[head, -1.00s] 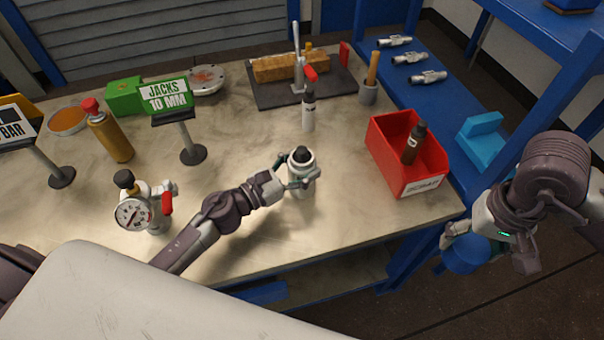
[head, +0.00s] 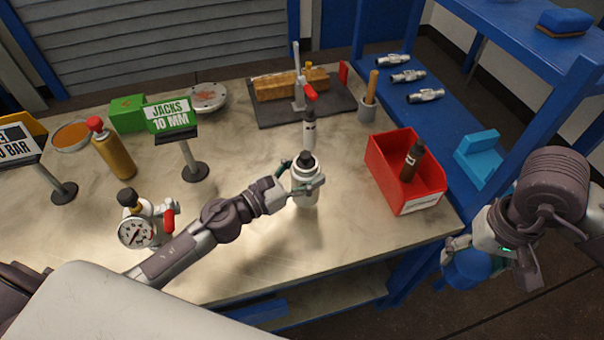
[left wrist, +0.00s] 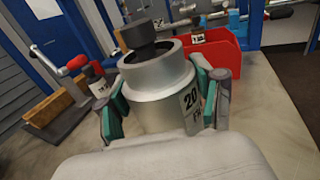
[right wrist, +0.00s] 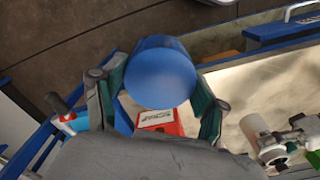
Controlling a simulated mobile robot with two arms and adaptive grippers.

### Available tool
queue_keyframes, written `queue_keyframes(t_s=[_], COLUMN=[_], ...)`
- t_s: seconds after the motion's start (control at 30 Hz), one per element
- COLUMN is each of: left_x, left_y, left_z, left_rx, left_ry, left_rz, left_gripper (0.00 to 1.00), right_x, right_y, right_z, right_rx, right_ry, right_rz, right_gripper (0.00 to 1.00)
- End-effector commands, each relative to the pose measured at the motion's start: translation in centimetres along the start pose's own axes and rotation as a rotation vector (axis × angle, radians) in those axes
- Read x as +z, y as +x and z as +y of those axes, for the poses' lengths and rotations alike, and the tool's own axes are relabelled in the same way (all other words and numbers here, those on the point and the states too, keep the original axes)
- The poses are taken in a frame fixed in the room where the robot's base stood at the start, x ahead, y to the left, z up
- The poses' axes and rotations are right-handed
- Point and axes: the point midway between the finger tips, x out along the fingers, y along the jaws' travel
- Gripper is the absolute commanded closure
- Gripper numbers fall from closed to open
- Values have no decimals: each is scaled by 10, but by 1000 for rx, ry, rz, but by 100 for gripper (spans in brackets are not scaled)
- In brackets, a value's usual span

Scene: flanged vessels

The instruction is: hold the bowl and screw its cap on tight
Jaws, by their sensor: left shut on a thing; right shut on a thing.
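The bowl is a silver vessel (head: 306,187) with a dark plug-like piece standing up from its top, over the bench's front middle. In the left wrist view the bowl (left wrist: 160,95) shows an upright body, a round rim and a "20" label. My left gripper (head: 298,190) is shut around its sides. The cap is a blue round piece (head: 466,268) off the bench's right end. My right gripper (head: 462,250) is shut on it, well apart from the bowl. The cap (right wrist: 160,75) fills the space between the fingers in the right wrist view; its underside is hidden.
A red bin (head: 388,185) with a dark bottle stands right of the bowl. A gauge (head: 138,230) is at the left front. A blue shelf rack (head: 445,125) borders the bench's right end.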

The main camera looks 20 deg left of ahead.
Motion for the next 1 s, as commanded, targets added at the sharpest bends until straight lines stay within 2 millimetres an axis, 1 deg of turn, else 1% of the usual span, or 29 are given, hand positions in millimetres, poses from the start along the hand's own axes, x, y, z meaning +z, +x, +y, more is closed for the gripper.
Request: queue_keyframes(t_s=[0.03,0.17,0.4,0.5,0.7,1.0], left_x=[9,22,51,59,66,66], left_y=[5,16,43,53,64,67], left_z=[-5,-19,-54,-67,-82,-85], left_rx=[-3,-3,-4,-2,-1,0], left_ry=[3,4,3,2,1,2], left_rz=[-5,-6,-7,-6,-5,-4], left_gripper=[88,88,88,88,88,88], right_x=[0,0,0,0,0,0], right_y=[-5,-15,-43,-52,-58,-59], right_z=[0,0,0,0,0,0], right_rx=[0,0,0,0,0,0], right_ry=[0,0,0,0,0,0], right_rz=[0,0,0,0,0,0], right_gripper=[57,57,57,57,57,57])
